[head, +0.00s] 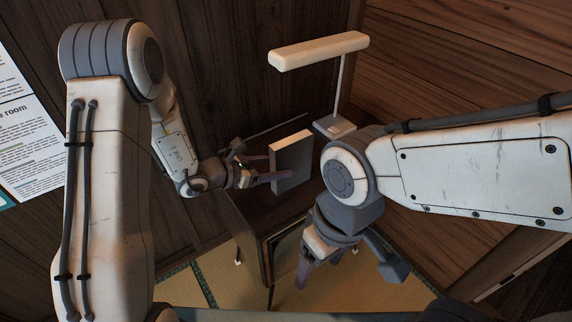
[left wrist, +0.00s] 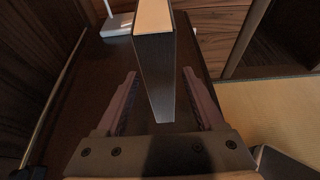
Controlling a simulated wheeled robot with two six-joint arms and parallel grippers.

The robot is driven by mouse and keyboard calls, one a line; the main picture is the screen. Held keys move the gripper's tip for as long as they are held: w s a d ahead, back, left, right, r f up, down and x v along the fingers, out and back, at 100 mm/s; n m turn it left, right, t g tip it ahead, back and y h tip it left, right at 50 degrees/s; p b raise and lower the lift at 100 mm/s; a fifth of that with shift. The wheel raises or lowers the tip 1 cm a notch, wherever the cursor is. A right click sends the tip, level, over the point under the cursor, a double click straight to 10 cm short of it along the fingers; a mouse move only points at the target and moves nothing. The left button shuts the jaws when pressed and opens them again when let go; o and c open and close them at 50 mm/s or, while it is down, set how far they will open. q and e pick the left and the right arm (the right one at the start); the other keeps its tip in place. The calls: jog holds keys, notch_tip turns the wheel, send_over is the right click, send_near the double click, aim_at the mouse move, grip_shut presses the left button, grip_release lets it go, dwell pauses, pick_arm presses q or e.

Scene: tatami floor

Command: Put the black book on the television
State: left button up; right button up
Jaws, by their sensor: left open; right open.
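The black book (head: 292,165) stands upright, with its pale page edge on top. It also shows in the left wrist view (left wrist: 157,75), upright between and slightly beyond the finger tips. My right gripper (head: 318,271) is open and empty, pointing down in the lower middle. A dark wooden box with a framed front (head: 286,248) is below the book; I cannot tell whether it is the television.
A white desk lamp (head: 318,51) stands just behind the book; its base (head: 335,127) is close to it. A wooden wall (head: 245,75) rises behind. Tatami floor (head: 385,285) shows below. A printed notice (head: 25,135) hangs at the left.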

pick_arm(q)
jog(key=v, duration=0.8)
jog(key=shift+s, duration=0.1)
